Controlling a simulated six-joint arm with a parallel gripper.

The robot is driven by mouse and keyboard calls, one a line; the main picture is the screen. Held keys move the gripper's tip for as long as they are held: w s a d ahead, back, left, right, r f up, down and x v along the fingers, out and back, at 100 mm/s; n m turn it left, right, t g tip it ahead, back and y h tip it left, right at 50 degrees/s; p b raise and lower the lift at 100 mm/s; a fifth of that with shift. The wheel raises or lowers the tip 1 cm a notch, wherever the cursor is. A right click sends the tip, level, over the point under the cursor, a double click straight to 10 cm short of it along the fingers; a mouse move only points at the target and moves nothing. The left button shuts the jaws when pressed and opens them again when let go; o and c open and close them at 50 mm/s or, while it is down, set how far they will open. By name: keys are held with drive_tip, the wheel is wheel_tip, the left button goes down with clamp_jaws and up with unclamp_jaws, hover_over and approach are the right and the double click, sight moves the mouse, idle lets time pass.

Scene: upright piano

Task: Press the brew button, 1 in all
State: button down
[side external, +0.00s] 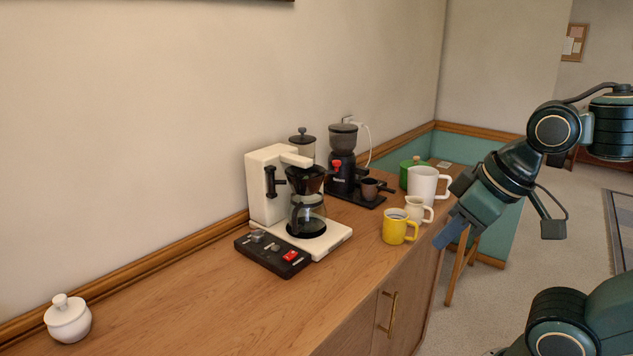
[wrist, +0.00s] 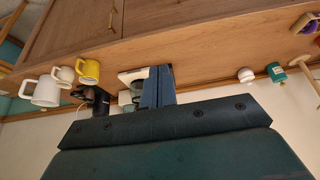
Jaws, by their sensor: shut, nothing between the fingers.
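A white coffee maker (side external: 270,190) with a glass carafe (side external: 307,215) stands on the wooden sideboard. At its front lies a dark control panel (side external: 272,254) with grey knobs or switches and a red button (side external: 290,256); its labels are too small to read. My gripper (side external: 448,236) is shut and empty. It hangs in the air at the sideboard's front side, right of the panel and well apart from it. In the wrist view my shut blue fingers (wrist: 158,88) cover part of the coffee maker (wrist: 132,77), and I cannot make out the red button there.
A yellow mug (side external: 398,227), a small cream pitcher (side external: 417,209) and a large white mug (side external: 425,184) stand between my gripper and the coffee maker's right. A black grinder (side external: 343,165) is behind. A white lidded jar (side external: 68,319) is far left. The sideboard between jar and panel is clear.

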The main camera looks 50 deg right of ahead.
idle(0.3)
drive_tip(key=m+t+y, duration=0.1)
drive_tip(key=m+t, duration=0.3)
drive_tip(key=m, duration=0.4)
hover_over(276, 248)
wheel_tip(276, 248, down, 10)
drive_tip(key=shift+s, duration=0.45)
drive_tip(key=shift+f, duration=4.3)
